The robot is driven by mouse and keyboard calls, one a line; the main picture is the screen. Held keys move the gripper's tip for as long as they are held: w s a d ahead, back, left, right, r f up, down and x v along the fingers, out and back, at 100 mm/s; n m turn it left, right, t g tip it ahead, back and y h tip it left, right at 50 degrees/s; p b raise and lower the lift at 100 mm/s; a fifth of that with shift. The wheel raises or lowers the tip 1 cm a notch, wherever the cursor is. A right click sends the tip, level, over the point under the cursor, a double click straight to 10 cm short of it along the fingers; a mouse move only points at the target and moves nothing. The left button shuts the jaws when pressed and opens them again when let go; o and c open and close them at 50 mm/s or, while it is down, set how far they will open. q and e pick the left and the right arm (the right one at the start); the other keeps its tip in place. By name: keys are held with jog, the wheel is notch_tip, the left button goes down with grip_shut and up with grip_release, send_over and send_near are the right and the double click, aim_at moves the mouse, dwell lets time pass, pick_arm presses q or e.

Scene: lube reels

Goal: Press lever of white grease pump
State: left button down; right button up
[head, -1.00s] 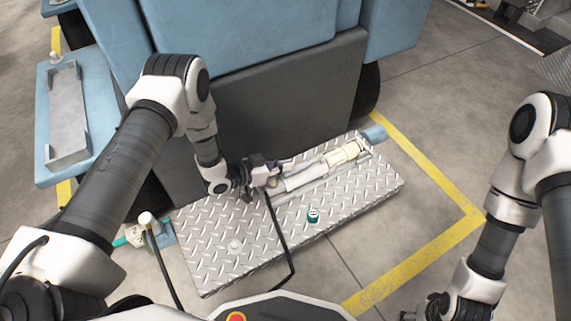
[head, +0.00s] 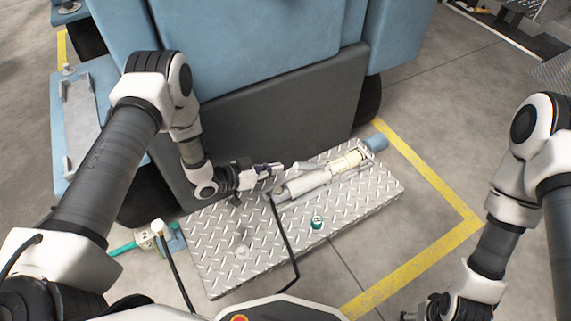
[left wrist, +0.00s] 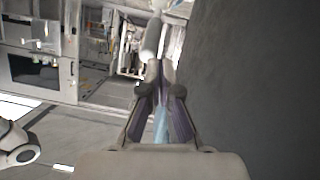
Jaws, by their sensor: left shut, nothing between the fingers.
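The white grease pump (head: 308,182) lies along the back of a diamond-plate step, with a cream section (head: 348,161) at its right end. My left gripper (head: 280,169) is shut and empty at the pump's left end, close to the dark side panel. I cannot tell whether it touches the pump or its lever, which I cannot make out clearly. In the left wrist view the closed fingers (left wrist: 160,82) point toward a white cylindrical part (left wrist: 153,38). My right gripper (head: 428,306) is low at the right, partly hidden, well away from the pump.
The diamond-plate step (head: 220,265) carries a small green cap (head: 317,222) and a black hose (head: 285,235). A blue machine body (head: 250,45) with a dark panel (head: 280,110) rises directly behind. Open floor with a yellow line (head: 425,255) lies to the right.

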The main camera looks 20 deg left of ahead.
pick_arm(q)
jog(key=p+v, duration=0.1)
jog(key=v, duration=0.4)
jog(key=shift+f, duration=0.1)
dwell(0.7)
